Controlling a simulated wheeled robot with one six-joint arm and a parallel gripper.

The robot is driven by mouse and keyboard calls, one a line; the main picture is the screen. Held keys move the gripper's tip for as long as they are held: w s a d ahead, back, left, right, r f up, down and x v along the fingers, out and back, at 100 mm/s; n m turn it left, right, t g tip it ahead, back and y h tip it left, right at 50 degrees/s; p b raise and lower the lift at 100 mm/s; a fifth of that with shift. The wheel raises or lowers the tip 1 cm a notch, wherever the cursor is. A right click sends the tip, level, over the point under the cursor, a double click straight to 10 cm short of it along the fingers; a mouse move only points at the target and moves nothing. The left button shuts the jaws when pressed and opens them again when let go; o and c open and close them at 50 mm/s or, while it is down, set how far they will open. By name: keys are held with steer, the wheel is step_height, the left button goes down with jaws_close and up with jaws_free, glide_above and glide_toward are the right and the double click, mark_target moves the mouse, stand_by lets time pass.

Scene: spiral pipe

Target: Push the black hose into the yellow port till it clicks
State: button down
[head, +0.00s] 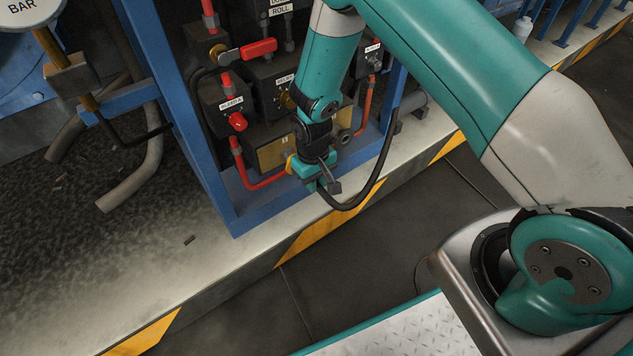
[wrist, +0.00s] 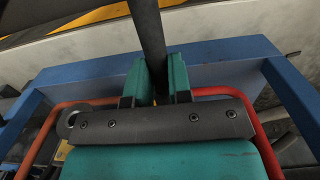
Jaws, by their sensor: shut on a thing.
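The black hose (head: 352,203) hangs in a loop from the right side of the blue frame and rises to my gripper (head: 327,176). My gripper is shut on the hose in front of the panel's lower part. In the wrist view, the hose (wrist: 149,35) runs between the two green fingers of my gripper (wrist: 161,78). A small yellow part (head: 290,164) shows at the gripper's left edge, perhaps the yellow port. The hose's end is hidden by my gripper, so I cannot tell whether it touches the port.
The blue frame (head: 190,110) surrounds the panel, and its bar also shows in the wrist view (wrist: 225,50). A red pipe (head: 262,184) runs close to my gripper's left. A red-handled valve (head: 258,48) and red knob (head: 238,121) are above. Floor in front is clear.

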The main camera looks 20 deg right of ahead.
steer(key=shift+w+a+r+p, duration=0.15)
steer(key=shift+w+a+p, duration=0.05)
steer(key=shift+w+p, duration=0.5)
stand_by(2.5)
steer(key=c, duration=1)
jaws_free()
steer(key=shift+o, duration=0.2)
steer(key=shift+s, duration=0.1)
steer(key=r+p, duration=0.2)
steer(key=r, duration=0.5)
steer(key=shift+w+r, duration=0.2)
steer(key=shift+a, duration=0.1)
